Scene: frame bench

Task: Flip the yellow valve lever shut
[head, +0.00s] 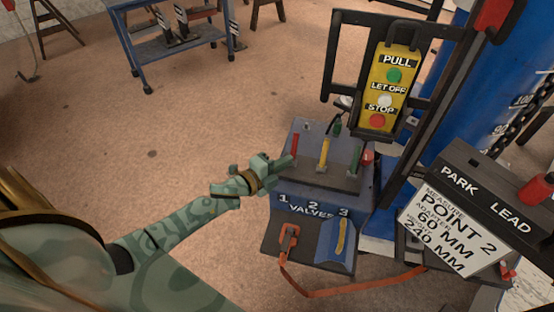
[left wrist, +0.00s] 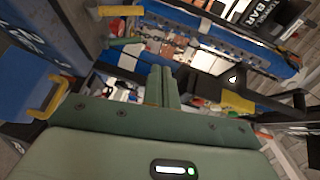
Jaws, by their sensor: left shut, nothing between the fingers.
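The yellow valve lever (head: 325,152) stands upright in the middle of the valve box top (head: 342,181), above the number 2. A yellow bar (left wrist: 120,10) that looks like the same lever shows at the top of the left wrist view. My right gripper is not in view.
A yellow PULL/STOP button panel (head: 389,88) in a black frame stands behind the box. A black block with a white measure card (head: 455,228) is at the right. An orange strap (head: 345,291) hangs below the box. Open floor lies to the left.

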